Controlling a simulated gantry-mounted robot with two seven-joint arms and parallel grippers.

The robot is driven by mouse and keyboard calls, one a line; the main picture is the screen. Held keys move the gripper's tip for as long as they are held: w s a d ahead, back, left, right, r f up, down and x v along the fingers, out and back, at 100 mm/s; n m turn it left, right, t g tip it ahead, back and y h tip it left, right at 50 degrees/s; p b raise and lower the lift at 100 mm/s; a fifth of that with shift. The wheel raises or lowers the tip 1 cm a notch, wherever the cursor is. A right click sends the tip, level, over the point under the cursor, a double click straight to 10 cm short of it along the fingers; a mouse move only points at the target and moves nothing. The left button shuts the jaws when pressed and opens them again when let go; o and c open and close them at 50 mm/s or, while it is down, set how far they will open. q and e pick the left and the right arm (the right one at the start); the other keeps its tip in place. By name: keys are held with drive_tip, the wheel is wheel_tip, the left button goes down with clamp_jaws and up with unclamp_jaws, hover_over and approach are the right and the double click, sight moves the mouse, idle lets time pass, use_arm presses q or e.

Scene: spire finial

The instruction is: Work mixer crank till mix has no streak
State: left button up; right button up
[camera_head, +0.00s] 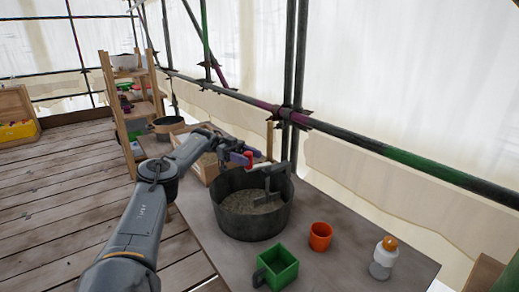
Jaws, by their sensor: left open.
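A dark grey mixing tub (237,225) stands on the table, with grey-brown speckled mix (246,203) inside. Whether the mix has streaks is too small to tell. A grey crank (270,182) rises above the mix, at the tub's back right. My left arm comes in from the lower left, and my left gripper (246,157) is open over the tub's back rim. A small red part shows at the gripper's fingers, close to the crank's top; I cannot tell whether they touch. My right gripper is not in view.
A green square mug (277,268), an orange cup (320,236) and a white bottle with an orange cap (384,258) stand on the table (330,272) in front and right of the tub. Scaffold poles (350,132) run along the right.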

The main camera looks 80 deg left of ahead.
use_arm(q)
wheel_tip(320, 180, up, 4)
drive_tip(key=shift+r+p, duration=0.1)
drive_tip(key=shift+p, duration=0.95)
drive_tip(key=w+d+r+p, duration=0.2)
drive_tip(key=w+d+r, duration=0.4)
drive_tip(key=d, duration=0.3)
drive_tip(key=shift+w+d+r, duration=0.2)
drive_tip(key=shift+w+d, duration=0.1)
drive_tip(key=shift+w, duration=0.15)
